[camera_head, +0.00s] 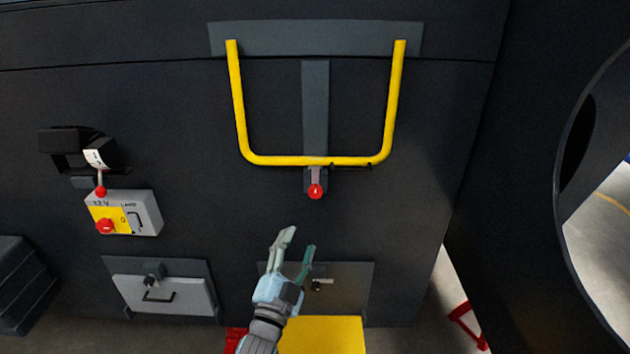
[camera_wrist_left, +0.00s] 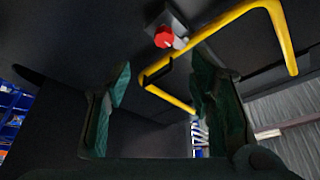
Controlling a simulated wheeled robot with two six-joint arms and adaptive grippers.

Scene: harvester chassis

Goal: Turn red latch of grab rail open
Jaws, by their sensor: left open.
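The yellow grab rail (camera_head: 316,160) is a U-shaped bar on the dark chassis wall. The red latch (camera_head: 315,191) sits just below the middle of its lower bar, on a small grey bracket. My left gripper (camera_head: 298,240) is open and empty, below and slightly left of the latch, apart from it. In the left wrist view the red latch (camera_wrist_left: 164,37) shows above the gap between the open fingers (camera_wrist_left: 160,90), with the yellow rail (camera_wrist_left: 235,18) running to its right. My right gripper is not in view.
A grey and yellow switch box (camera_head: 140,212) with red knobs is on the wall at left. Latched panels (camera_head: 165,294) lie low on the wall. A yellow step (camera_head: 322,336) is below my gripper. The wall around the latch is clear.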

